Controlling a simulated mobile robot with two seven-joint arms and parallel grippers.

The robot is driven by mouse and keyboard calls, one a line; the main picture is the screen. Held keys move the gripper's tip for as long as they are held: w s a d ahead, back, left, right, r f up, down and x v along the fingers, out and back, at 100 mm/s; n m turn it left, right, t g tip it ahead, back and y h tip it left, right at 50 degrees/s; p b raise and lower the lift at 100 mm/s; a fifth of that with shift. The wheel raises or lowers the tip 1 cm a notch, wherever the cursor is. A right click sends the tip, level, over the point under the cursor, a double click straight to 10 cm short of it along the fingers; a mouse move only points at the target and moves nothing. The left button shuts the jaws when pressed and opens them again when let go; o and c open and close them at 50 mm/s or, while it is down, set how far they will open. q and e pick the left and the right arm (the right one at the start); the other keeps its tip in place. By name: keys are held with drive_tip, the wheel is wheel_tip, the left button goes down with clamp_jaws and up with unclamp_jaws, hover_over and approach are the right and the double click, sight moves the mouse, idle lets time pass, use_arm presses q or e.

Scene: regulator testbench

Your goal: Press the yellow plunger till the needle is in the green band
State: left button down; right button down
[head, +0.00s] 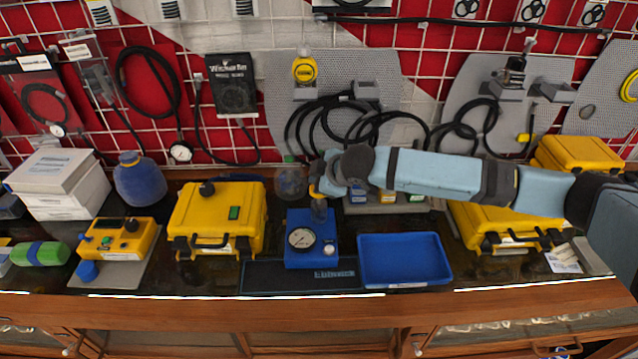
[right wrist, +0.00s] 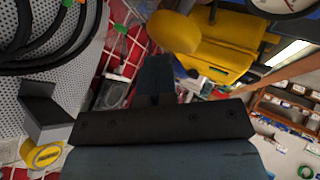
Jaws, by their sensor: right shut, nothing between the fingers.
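The yellow plunger (head: 316,189) tops a grey cylinder (head: 319,211) on the blue gauge box (head: 311,240). Its rounded yellow head also shows in the right wrist view (right wrist: 174,31). The round white dial (head: 301,239) faces up; its needle and green band are too small to read. In the right wrist view only the dial's edge (right wrist: 287,4) shows. My right gripper (head: 323,177) is shut and empty, close by the plunger head and partly over it. Its fingers (right wrist: 155,70) end near the head; I cannot tell whether they touch. My left gripper is not in view.
An empty blue tray (head: 403,262) sits right of the gauge box, with a dark mat (head: 265,277) in front. A yellow case (head: 217,220) stands to the left and another (head: 500,228) to the right. A pegboard with hanging cables (head: 345,85) rises behind.

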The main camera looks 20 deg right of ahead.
drive_tip(key=shift+f, duration=1)
idle(0.6)
drive_tip(key=shift+r, duration=0.15)
drive_tip(key=shift+r+p, duration=1.85)
drive_tip(key=shift+p, duration=0.25)
wheel_tip(320, 180, up, 5)
drive_tip(key=p, duration=0.5)
idle(0.9)
